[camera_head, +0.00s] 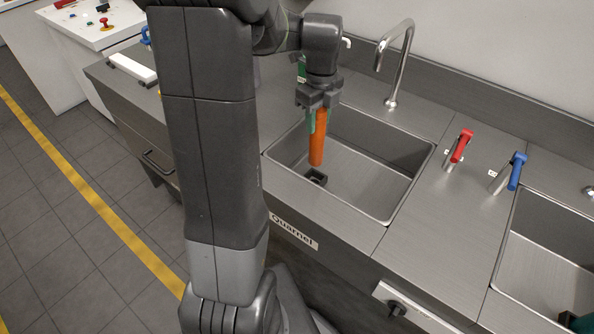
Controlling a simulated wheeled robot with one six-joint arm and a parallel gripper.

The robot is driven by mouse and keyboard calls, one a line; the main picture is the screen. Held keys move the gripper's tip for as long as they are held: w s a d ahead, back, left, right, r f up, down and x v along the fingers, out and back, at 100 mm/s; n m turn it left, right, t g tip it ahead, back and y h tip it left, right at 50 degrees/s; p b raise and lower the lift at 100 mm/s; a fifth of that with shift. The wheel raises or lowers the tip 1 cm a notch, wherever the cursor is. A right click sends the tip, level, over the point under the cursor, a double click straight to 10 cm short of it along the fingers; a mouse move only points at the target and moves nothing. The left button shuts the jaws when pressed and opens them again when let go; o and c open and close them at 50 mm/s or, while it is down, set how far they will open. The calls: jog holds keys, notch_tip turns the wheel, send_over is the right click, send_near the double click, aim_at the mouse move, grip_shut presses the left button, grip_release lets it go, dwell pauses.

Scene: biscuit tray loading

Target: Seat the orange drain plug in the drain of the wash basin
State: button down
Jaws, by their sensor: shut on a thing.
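The orange drain plug (318,143) is a tall orange cylinder, held upright over the wash basin (365,189). My gripper (319,112) points down and is shut on the plug's upper part, with green fingers on its sides. The drain (316,177) is a dark square fitting on the basin floor near the left front corner. The plug's lower end shows just above the drain in the picture. I cannot tell the exact gap between them.
A curved faucet (401,62) stands behind the basin. A red-handled lever (461,146) and a blue-handled lever (516,171) stand on the counter to the right. A second basin (545,249) lies further right. My arm hides part of the counter at left.

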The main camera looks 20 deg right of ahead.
aim_at(316, 148)
notch_tip(316, 148, down, 10)
jog(key=shift+r, duration=0.2)
jog(key=shift+f, duration=0.1)
jog(key=shift+f, duration=0.15)
jog(key=c, duration=0.9)
grip_release()
notch_tip(316, 148, up, 12)
jog(key=shift+r, duration=0.25)
